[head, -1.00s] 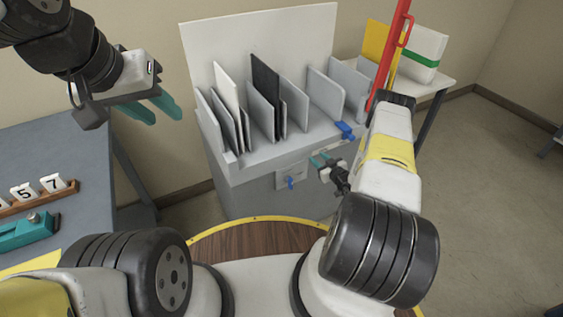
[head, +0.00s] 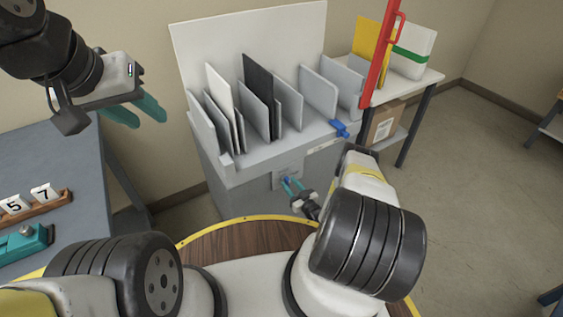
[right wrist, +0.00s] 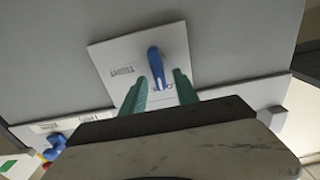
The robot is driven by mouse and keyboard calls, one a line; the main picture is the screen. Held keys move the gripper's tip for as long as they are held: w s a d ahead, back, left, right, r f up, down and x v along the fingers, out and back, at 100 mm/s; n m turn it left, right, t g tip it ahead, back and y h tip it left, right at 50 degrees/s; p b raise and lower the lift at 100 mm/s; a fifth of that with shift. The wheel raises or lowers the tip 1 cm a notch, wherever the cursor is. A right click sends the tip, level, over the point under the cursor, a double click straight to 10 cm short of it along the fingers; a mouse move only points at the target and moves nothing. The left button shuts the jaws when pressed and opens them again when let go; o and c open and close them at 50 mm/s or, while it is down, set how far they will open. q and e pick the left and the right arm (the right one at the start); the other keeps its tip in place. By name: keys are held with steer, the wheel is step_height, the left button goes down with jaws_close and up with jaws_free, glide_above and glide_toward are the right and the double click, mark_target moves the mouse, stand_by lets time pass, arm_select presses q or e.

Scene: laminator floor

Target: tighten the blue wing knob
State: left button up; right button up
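The blue wing knob (right wrist: 156,68) sits on a pale plate (right wrist: 125,60) on the front of the grey cabinet. In the right wrist view its wing points roughly up and down. My right gripper (right wrist: 160,82) is open, with one teal fingertip to each side of the knob's lower part. I cannot tell whether either finger touches it. In the head view the right gripper (head: 292,184) is at the plate, and its fingers partly cover the knob. My left gripper (head: 150,120) is open and empty, raised at the left above the grey table's edge.
The cabinet top (head: 240,168) carries upright panels in slots. A second blue part (head: 340,128) is at its top right edge. A red bar (head: 380,60) rises to the right. A grey table (head: 60,150) with number tiles is at left. Open floor lies right.

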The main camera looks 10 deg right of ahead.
steer(key=shift+w+a, duration=0.15)
steer(key=shift+w, duration=0.25)
jaws_close()
